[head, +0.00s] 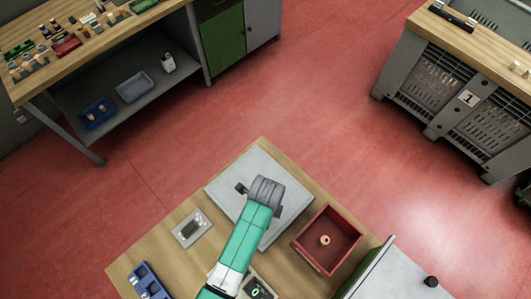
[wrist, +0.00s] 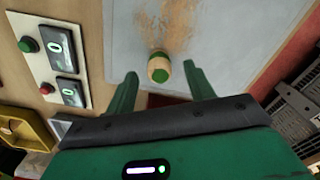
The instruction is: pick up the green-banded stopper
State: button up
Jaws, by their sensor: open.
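The green-banded stopper (wrist: 158,66), pale cork with green on its end and band, lies on a grey board (wrist: 225,30) in the wrist view. My gripper (wrist: 160,74) is open, with one green finger on each side of the stopper in that view. I cannot tell whether the fingers are low enough to be around it, and no contact shows. In the head view my arm reaches over the grey board (head: 222,190) on the wooden table, and the stopper is hidden there.
A red box (head: 300,246) with a cork stopper (head: 324,240) inside stands right of my arm. A small grey tray (head: 182,237) and a blue tray (head: 140,270) are at left. A panel (wrist: 38,62) with buttons and displays shows in the wrist view.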

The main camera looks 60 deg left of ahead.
notch_tip(320, 180, down, 3)
jog(key=shift+r, duration=0.15)
jog(key=c, duration=1)
